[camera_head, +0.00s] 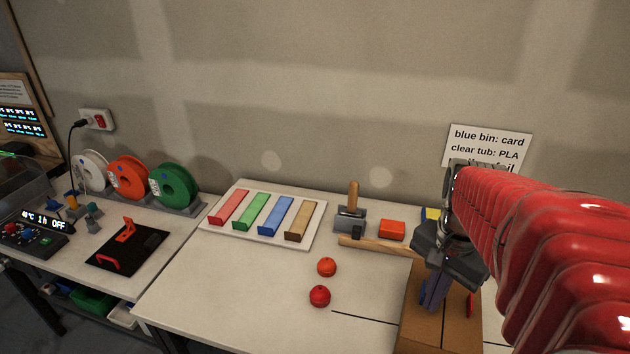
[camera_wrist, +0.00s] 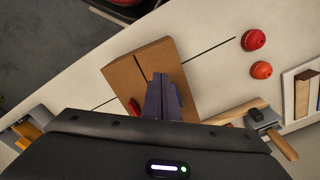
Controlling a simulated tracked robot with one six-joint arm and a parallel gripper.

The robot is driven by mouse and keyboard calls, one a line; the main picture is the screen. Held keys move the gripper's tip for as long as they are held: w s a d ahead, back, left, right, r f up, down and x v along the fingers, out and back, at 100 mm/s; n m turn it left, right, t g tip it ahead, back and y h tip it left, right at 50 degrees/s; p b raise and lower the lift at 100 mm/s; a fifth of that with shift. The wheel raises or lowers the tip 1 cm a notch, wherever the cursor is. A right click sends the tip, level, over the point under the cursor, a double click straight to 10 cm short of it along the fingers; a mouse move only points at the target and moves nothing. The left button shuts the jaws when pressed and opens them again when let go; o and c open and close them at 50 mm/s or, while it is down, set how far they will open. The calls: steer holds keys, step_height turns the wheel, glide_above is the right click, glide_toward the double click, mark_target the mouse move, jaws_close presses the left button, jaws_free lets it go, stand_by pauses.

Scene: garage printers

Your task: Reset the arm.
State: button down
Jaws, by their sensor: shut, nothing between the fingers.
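My red arm reaches in from the right in the head view. My gripper (camera_head: 432,292) hangs pointing down above a brown cardboard box (camera_head: 418,335) on the white table (camera_head: 230,285). In the wrist view my gripper (camera_wrist: 161,80) shows as two dark fingers close together in front of the box (camera_wrist: 131,73). The fingers are shut with nothing between them. The arm hides part of the table's right side.
A mallet-like tool (camera_head: 350,215), a red block (camera_head: 392,229) and a tray (camera_head: 318,236) of coloured bars stand behind. Filament spools (camera_head: 174,184) stand at left. The table's front left is clear.

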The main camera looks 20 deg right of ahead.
stand_by(0.3)
steer(key=shift+w+d+n, duration=0.1)
steer(key=shift+d+n, duration=0.05)
steer(key=shift+n, duration=0.25)
steer(key=shift+f+n, duration=0.35)
steer(key=shift+n, duration=0.45)
steer(key=shift+w+a+n+t+h, duration=0.1)
steer(key=shift+a+n+t+h, duration=0.2)
steer(key=shift+a+n+t, duration=0.15)
steer(key=a+r+n+t, duration=0.2)
steer(key=a+n, duration=0.3)
steer(key=a, duration=0.4)
steer(key=w+a+r+n+t, duration=0.1)
steer(key=a+r+n, duration=0.3)
steer(key=a, duration=0.6)
steer(key=shift+w+n+t, duration=0.3)
steer(key=shift+n+t, duration=0.55)
steer(key=shift+n, duration=0.1)
